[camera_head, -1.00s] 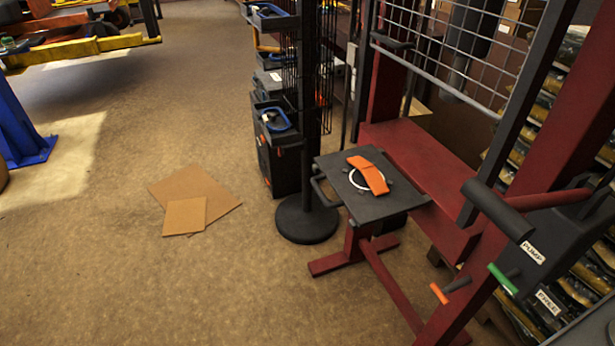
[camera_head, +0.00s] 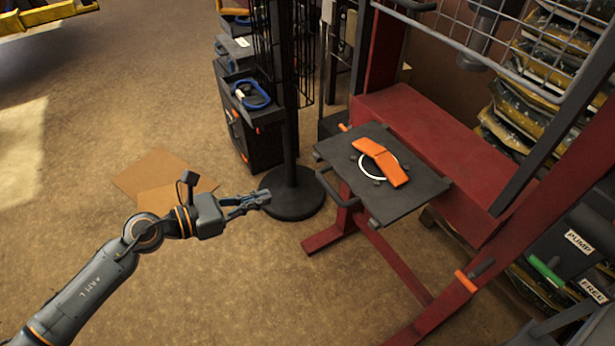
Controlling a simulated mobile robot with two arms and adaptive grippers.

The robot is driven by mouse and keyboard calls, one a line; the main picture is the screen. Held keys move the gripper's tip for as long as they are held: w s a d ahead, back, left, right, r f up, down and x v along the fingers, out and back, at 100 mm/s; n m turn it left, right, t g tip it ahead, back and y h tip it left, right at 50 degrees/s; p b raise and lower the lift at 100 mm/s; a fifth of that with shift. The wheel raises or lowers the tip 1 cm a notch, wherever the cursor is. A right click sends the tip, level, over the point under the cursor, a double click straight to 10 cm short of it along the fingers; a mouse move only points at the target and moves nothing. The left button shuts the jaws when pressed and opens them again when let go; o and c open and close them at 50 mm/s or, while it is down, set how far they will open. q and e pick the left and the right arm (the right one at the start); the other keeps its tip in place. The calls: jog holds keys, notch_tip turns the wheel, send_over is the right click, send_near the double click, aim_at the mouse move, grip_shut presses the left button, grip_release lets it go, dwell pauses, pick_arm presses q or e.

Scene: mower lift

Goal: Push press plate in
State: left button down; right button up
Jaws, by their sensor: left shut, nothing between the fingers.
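The press plate (camera_head: 418,187) is a dark square plate with a bar handle (camera_head: 337,190) on its near left side. It sticks out from the red press frame (camera_head: 440,146). An orange bent piece (camera_head: 381,163) lies on it over a white ring. My left gripper (camera_head: 262,197) is shut and empty, left of the handle and apart from it, seen over the round black base of a stand. My right gripper is not in view.
The black stand base (camera_head: 291,196) and a dark cart (camera_head: 250,135) stand left of the press. Cardboard sheets (camera_head: 150,172) lie on the floor behind my left arm. A wire guard (camera_head: 480,45) hangs above the press bed. Levers labelled pump and free are at right.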

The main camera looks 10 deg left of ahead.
pick_arm(q)
jog(key=p+x, duration=0.3)
jog(key=x, duration=0.9)
jog(key=shift+d, duration=0.2)
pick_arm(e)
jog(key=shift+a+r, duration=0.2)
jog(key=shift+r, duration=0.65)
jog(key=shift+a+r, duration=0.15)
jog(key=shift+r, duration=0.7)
pick_arm(q)
jog(key=shift+w, duration=0.1)
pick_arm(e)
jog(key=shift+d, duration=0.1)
